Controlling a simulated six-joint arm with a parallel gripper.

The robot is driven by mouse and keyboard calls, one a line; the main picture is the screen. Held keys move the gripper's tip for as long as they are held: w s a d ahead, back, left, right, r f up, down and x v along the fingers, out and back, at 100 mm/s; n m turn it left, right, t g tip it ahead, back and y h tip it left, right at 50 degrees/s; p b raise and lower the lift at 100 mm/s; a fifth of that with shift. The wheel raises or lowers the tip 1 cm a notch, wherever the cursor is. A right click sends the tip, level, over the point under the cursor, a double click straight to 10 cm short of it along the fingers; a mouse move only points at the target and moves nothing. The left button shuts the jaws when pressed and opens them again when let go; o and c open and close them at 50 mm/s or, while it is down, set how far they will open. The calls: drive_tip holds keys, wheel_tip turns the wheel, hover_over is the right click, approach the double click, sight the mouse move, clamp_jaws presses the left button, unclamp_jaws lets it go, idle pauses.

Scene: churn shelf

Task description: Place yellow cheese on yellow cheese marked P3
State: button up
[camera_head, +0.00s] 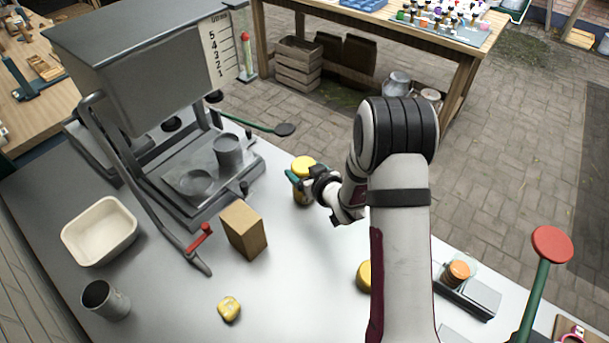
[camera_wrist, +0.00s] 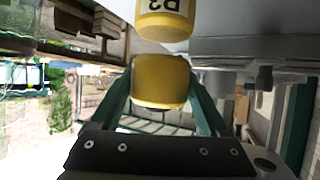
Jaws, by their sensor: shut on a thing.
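My gripper (camera_wrist: 160,88) is shut on a yellow cheese (camera_wrist: 160,76), with a teal finger on each side. The cheese marked P3 (camera_wrist: 165,20) shows just beyond it in the wrist view, its label upside down. The two are lined up end to end, with what looks like a narrow gap; I cannot tell if they touch. In the head view the held cheese (camera_head: 303,163) shows at my gripper (camera_head: 296,175), over a lower yellow cheese on the counter, mostly behind the fingers. Another yellow cheese (camera_head: 364,276) is partly hidden by my arm.
A brown block (camera_head: 243,231) and a grey press machine (camera_head: 185,165) with a red-handled lever (camera_head: 200,238) stand to the left. A white tub (camera_head: 100,232), a metal cup (camera_head: 105,300) and a yellow lump (camera_head: 229,308) are on the counter. A scale (camera_head: 468,292) is at right.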

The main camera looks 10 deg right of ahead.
drive_tip(key=shift+f, duration=1.1)
drive_tip(key=o, duration=1.4)
drive_tip(key=shift+f, duration=0.1)
